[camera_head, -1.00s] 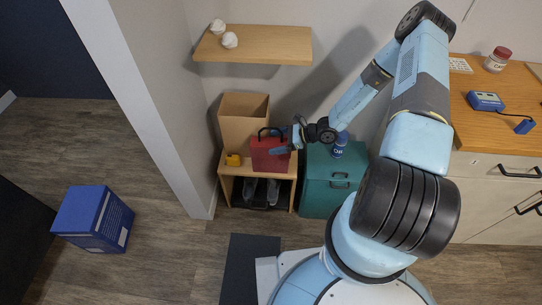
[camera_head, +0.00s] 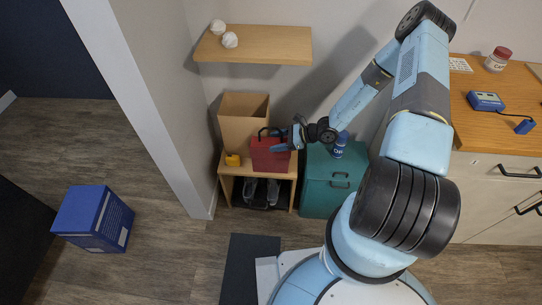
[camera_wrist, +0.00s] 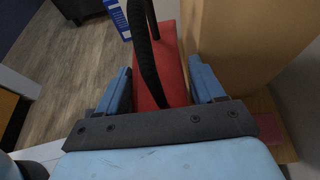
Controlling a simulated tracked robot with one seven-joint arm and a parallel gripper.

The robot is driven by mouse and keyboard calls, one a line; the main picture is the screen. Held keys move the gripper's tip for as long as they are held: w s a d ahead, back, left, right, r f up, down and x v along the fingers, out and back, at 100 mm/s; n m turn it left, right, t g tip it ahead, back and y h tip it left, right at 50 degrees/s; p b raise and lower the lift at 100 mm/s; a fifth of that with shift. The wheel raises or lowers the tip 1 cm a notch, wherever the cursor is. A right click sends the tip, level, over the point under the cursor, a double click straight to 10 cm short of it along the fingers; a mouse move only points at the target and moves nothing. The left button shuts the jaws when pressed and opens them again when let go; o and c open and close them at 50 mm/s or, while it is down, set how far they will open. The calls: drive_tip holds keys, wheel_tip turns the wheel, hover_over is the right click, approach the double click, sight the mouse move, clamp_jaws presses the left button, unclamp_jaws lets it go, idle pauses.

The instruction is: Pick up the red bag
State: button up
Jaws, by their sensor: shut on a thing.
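The red bag (camera_head: 268,158) stands upright on the small wooden bench (camera_head: 228,170), with its dark handle on top. In the wrist view the red bag (camera_wrist: 172,66) lies between the two blue fingers, and its black handle (camera_wrist: 146,55) loops up close to the camera. My gripper (camera_head: 281,141) is at the bag's right side and top in the head view. My gripper (camera_wrist: 160,88) is shut on the bag.
A cardboard box (camera_head: 243,121) stands right behind the bag, and a small yellow thing (camera_head: 233,160) beside it. A teal cabinet (camera_head: 318,190) with a blue can (camera_head: 340,143) is to the right. A wooden shelf (camera_head: 262,45) hangs above. Shoes (camera_head: 262,191) sit under the bench.

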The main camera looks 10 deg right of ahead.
drive_tip(key=shift+r, duration=0.2)
drive_tip(key=shift+c, duration=0.2)
drive_tip(key=shift+r, duration=0.25)
wheel_tip(320, 180, up, 2)
drive_tip(key=shift+r, duration=0.2)
drive_tip(key=s+d+r, duration=0.2)
drive_tip(key=s+r, duration=0.7)
drive_tip(key=s, duration=0.4)
drive_tip(key=shift+s+d+r, duration=0.4)
